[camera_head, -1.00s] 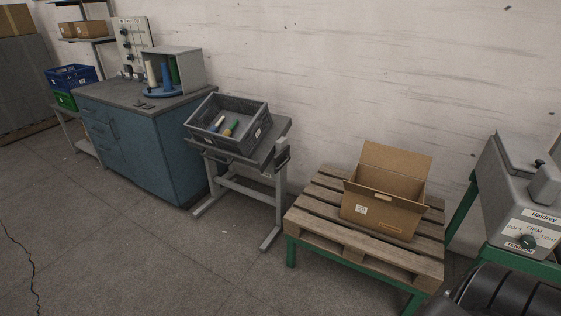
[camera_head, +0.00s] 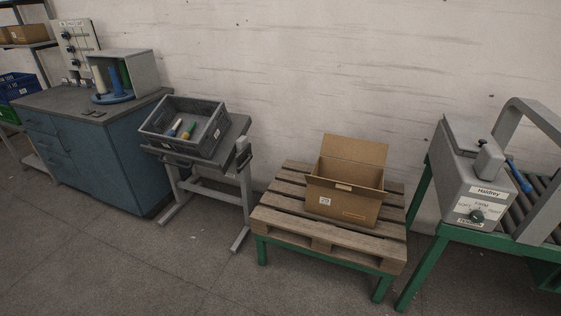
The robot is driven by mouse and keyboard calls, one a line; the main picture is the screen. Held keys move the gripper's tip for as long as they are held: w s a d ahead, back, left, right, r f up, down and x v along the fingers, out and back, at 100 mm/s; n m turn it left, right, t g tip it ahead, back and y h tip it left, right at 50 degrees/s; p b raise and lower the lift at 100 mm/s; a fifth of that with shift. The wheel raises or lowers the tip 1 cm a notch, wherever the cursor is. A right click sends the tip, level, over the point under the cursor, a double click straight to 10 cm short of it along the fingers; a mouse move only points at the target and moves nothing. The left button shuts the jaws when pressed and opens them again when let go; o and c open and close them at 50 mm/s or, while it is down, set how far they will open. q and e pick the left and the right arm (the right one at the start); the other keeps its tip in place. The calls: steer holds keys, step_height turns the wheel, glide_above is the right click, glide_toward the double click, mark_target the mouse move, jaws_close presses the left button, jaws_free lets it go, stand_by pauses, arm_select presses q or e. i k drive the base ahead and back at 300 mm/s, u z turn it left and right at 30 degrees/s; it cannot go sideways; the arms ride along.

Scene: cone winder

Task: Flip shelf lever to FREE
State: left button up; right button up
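A tilted shelf on a grey stand (camera_head: 247,200) stands left of the middle, holding a grey crate (camera_head: 206,152). A small dark fitting with a pale plate (camera_head: 243,152) sits at the shelf's right side. It may be the shelf lever, but it is too small to tell its position or read any FREE mark. Neither of my grippers is in view.
A blue cabinet (camera_head: 120,165) stands left of the shelf. A pallet (camera_head: 285,222) on a green frame, with an open cardboard box (camera_head: 340,205), stands to the right. Farther right is a grey Haldrey machine (camera_head: 455,185) beside rollers. The front floor is clear.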

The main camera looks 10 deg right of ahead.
mark_target(240, 168)
steer(key=u, duration=0.9)
steer(key=i, duration=1.5)
steer(key=z, duration=2.55)
